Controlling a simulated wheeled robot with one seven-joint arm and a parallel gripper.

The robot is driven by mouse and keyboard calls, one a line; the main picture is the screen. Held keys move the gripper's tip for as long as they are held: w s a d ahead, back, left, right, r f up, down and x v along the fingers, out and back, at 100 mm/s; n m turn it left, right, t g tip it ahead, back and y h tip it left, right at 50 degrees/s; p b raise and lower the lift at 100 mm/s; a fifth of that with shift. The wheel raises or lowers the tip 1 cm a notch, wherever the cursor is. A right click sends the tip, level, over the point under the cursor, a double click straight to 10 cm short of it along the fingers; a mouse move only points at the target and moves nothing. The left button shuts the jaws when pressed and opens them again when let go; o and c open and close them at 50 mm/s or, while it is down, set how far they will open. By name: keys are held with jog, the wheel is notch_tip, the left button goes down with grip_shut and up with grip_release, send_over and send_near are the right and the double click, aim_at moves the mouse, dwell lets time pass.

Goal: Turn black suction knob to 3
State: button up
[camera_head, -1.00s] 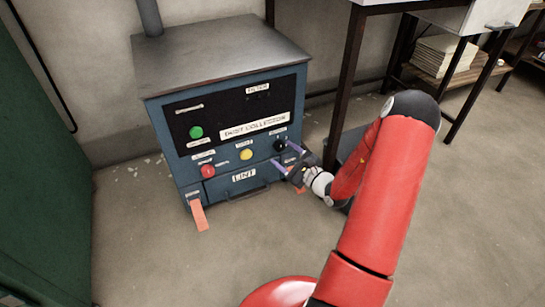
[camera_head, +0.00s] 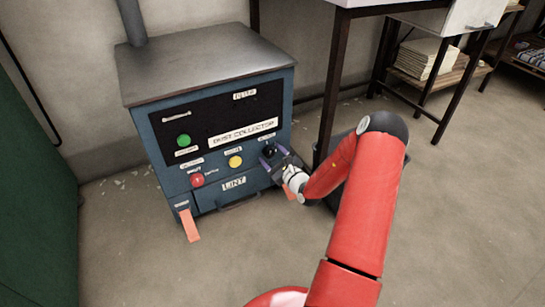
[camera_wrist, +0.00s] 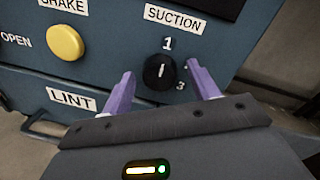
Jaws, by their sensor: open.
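The black suction knob (camera_wrist: 158,72) is on the blue front of the dust collector, under the SUCTION label (camera_wrist: 174,19). In the wrist view its white mark points roughly up toward the 1, with a 3 at its lower right. The knob also shows small in the head view (camera_head: 269,150). My gripper (camera_wrist: 161,74) is open, with one purple finger on each side of the knob. A gap shows between each finger and the knob in the wrist view. I cannot tell how far the fingertips are from the panel. In the head view my gripper (camera_head: 273,156) is close in front of the knob.
A yellow SHAKE button (camera_wrist: 66,42) is left of the knob. A red button (camera_head: 197,180) and a green button (camera_head: 184,140) are farther left. The LINT drawer handle (camera_head: 240,201) sticks out below. A dark-legged table (camera_head: 327,80) stands close on the right.

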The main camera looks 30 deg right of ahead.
jog(key=shift+c, duration=0.4)
jog(key=c, duration=0.9)
